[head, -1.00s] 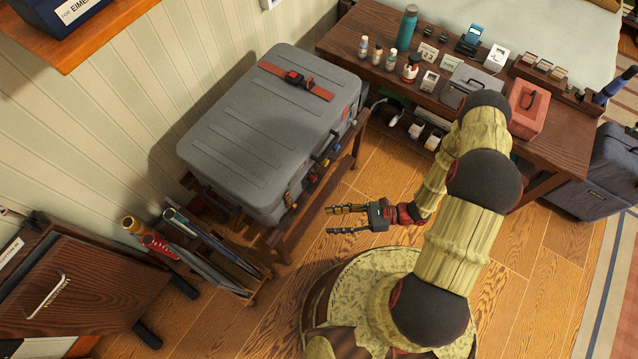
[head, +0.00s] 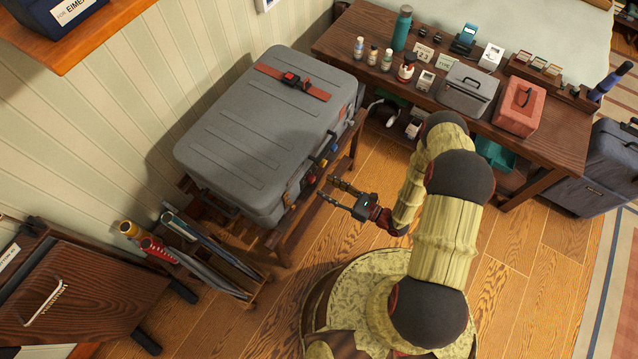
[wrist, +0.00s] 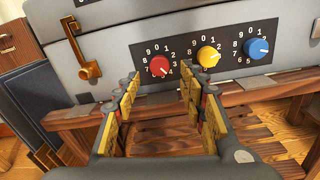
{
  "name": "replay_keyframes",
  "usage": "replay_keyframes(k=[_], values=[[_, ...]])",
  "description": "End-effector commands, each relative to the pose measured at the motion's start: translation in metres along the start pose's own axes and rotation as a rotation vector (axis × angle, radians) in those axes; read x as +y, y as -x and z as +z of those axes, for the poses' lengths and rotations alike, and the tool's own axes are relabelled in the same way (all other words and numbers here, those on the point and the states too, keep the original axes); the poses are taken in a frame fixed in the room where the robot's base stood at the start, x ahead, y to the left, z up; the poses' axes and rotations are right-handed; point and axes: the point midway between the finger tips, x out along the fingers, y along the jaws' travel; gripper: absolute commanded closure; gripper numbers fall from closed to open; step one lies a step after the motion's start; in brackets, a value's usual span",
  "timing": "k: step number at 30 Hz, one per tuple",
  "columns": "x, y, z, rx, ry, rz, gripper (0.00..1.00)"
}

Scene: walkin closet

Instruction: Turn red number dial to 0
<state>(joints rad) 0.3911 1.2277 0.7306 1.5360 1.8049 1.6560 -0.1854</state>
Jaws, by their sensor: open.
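The red number dial (wrist: 159,66) is on a dark panel on the front side of the grey suitcase (head: 262,130). Its white mark points to the lower right, around 3 or 4. A yellow dial (wrist: 208,56) and a blue dial (wrist: 257,48) sit to its right, each ringed by digits. My gripper (wrist: 161,80) is open and empty. In the wrist view its fingers frame the red dial, with the tips short of it and slightly below. In the head view my gripper (head: 327,187) is beside the suitcase's dial side, apart from it.
The suitcase rests on a wooden stand (wrist: 240,92). A brass latch (wrist: 85,65) is left of the dials. A wooden bench (head: 455,115) with bottles and boxes stands to the right. A rack of rolled items (head: 190,250) is at lower left.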

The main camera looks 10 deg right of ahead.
Motion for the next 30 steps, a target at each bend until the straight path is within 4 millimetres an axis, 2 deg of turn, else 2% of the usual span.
replay_keyframes(k=[6, 12, 22, 30], values=[[0.001, -0.027, -0.001, 0.000, 0.001, 0.004, 0.58], [0.001, -0.040, 0.000, 0.000, 0.000, 0.002, 0.58], [0.000, -0.042, 0.000, 0.000, 0.000, 0.000, 0.58], [0.000, -0.041, 0.000, 0.000, 0.000, 0.001, 0.74]])
